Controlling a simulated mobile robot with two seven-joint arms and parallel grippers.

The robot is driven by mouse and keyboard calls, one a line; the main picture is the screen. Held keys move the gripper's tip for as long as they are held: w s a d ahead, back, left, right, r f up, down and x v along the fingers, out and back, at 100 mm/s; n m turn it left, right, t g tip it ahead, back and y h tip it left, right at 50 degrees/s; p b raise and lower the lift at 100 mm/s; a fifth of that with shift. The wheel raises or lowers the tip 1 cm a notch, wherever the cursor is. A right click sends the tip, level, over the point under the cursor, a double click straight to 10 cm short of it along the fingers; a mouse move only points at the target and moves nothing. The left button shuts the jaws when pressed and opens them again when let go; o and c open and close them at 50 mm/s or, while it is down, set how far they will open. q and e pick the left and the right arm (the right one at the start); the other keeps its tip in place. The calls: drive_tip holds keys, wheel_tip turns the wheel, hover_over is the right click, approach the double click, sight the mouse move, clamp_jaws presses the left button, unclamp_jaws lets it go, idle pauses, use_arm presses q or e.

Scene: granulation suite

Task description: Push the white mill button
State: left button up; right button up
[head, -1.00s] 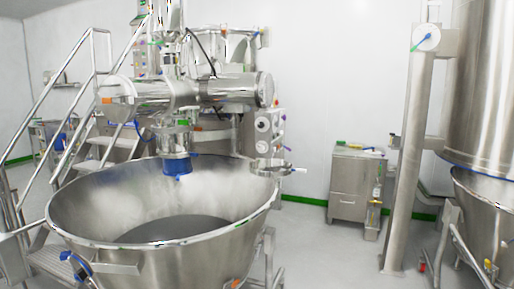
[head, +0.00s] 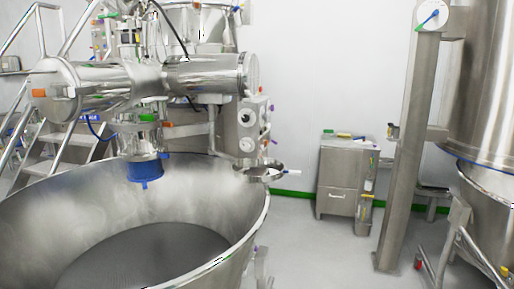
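The steel mill (head: 150,85) stands at the left, with a horizontal cylinder above a large open bowl (head: 60,205). A blue-collared outlet (head: 146,170) hangs down over the bowl. A steel panel (head: 229,125) on the mill's right side carries round pale faces, one upper (head: 247,117) and one lower (head: 246,145), and small coloured knobs along its edge. I cannot tell at this size which of these is the white mill button. Neither of my grippers is in view.
The bowl's rim fills the lower left. A steel cabinet (head: 345,180) stands against the back wall. A steel column (head: 402,150) and a large vessel (head: 490,90) stand at the right. Open floor (head: 320,250) lies between the bowl and the column.

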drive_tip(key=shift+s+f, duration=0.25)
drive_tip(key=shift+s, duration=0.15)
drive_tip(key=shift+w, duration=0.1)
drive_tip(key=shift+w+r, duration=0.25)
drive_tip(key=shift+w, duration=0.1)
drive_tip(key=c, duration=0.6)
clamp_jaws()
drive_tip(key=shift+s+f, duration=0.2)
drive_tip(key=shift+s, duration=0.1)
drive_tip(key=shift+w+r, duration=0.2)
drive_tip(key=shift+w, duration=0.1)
